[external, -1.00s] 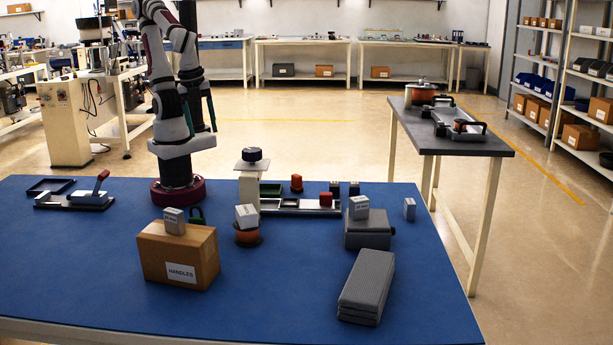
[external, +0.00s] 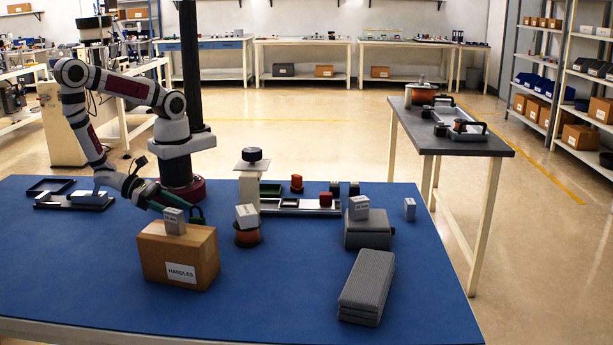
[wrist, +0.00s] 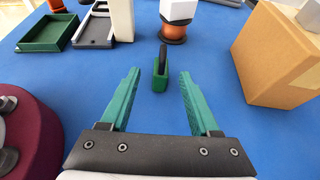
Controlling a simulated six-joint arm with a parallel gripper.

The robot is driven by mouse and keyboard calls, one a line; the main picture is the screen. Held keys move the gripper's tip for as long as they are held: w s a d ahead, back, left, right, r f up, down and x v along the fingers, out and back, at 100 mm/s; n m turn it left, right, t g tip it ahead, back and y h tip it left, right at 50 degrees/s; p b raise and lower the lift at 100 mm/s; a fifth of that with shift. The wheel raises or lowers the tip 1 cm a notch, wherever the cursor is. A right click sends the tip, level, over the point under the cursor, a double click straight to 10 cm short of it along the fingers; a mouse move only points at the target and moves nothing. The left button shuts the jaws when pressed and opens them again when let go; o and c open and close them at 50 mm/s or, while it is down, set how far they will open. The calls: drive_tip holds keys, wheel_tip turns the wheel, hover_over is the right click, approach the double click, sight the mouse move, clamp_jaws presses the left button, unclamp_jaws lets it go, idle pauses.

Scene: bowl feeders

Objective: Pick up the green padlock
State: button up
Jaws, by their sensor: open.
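The green padlock (wrist: 160,80) stands on the blue table in the wrist view, its dark shackle up. It lies ahead of my gripper (wrist: 159,74), about centred between the two green fingers. The fingers are open and spread to either side, with nothing held. In the external view my gripper (external: 183,208) is low over the table behind the cardboard box, reaching right. The padlock (external: 197,219) is just at the fingertips there, partly hidden by the box and fingers; I cannot tell whether they touch.
The cardboard box (external: 180,257) with a grey block on top stands close in front. An orange-and-black round part (external: 247,237) carrying a white block stands to the right. Trays (wrist: 48,34) lie beyond at left in the wrist view. The blue table (external: 90,290) front left is clear.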

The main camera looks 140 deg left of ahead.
sight(204, 221)
drive_tip(key=x, duration=0.8)
drive_tip(key=shift+w+f, duration=0.1)
drive_tip(key=shift+w, duration=0.05)
clamp_jaws()
